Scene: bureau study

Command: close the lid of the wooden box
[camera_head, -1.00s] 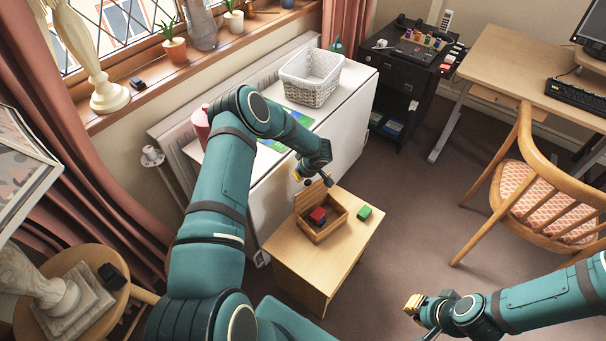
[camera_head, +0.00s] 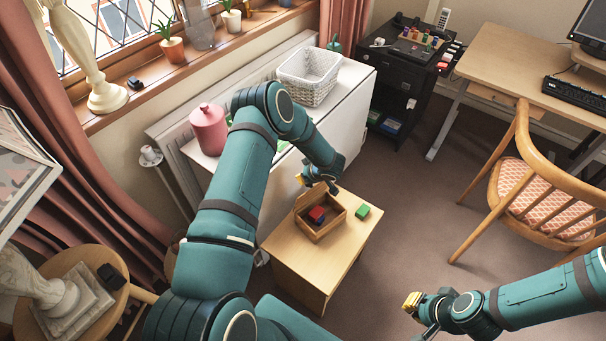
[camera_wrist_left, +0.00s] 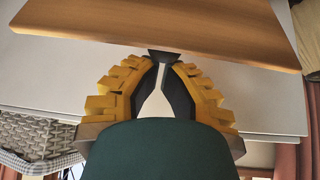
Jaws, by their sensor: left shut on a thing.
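The wooden box (camera_head: 322,232) stands on the small wooden table, with its lid (camera_head: 303,200) raised at the back edge, not down on the box. A red block (camera_head: 317,214) and a darker blue one lie inside. My left gripper (camera_head: 318,183) is at the upper edge of the lid and partly hides it. In the left wrist view, its yellow fingers (camera_wrist_left: 163,62) close on a small dark piece at the edge of the wooden lid (camera_wrist_left: 180,22). My right gripper (camera_head: 414,308) hangs over the floor at lower right, away from the box; its finger gap is unclear.
A green block (camera_head: 362,211) lies on the small table (camera_head: 290,262), right of the box. Behind stands a white cabinet with a wicker basket (camera_head: 309,78) and a pink jar (camera_head: 208,130). A chair (camera_head: 540,200) stands at right; the floor between is clear.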

